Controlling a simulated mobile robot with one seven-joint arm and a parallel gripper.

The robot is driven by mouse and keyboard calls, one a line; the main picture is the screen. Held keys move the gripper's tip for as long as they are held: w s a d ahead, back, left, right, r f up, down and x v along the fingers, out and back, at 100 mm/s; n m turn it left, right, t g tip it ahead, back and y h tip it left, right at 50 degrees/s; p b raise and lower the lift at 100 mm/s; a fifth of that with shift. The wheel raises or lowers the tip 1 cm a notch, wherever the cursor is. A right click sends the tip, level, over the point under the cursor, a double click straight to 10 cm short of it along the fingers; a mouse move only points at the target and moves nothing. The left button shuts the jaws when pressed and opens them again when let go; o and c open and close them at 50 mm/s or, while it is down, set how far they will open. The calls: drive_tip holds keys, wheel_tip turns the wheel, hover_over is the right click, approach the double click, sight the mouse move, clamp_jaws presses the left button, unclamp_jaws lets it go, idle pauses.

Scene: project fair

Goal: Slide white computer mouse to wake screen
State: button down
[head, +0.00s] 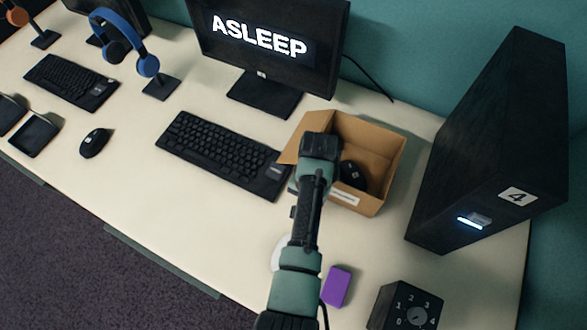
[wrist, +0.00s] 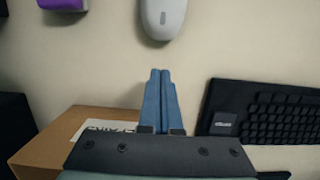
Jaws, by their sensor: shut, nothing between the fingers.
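The white computer mouse (wrist: 163,18) lies on the desk at the top middle of the wrist view. In the head view only a pale edge of the mouse (head: 276,254) shows beside my arm. My gripper (wrist: 160,73) is shut and empty, its blue fingers pointing toward the mouse with a gap of bare desk between them. My arm hides the fingers in the head view. The monitor (head: 268,78) shows the word ASLEEP in white on a dark screen.
An open cardboard box (head: 383,150) holds a dark mouse (head: 352,174). A black keyboard (head: 222,150) lies left of the box. A purple block (head: 336,287) and a dial box (head: 405,308) sit near the front. A black tower (head: 497,140) stands right.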

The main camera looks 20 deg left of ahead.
drive_tip(key=shift+w, duration=0.25)
drive_tip(key=s+p, duration=0.2)
drive_tip(key=s, duration=0.4)
drive_tip(key=s+p, duration=0.2)
drive_tip(key=s, duration=0.4)
drive_tip(key=shift+a+f+p, duration=0.2)
drive_tip(key=shift+p, duration=0.1)
drive_tip(key=shift+f, duration=0.45)
drive_tip(key=shift+s, duration=0.15)
drive_tip(key=shift+f, duration=0.1)
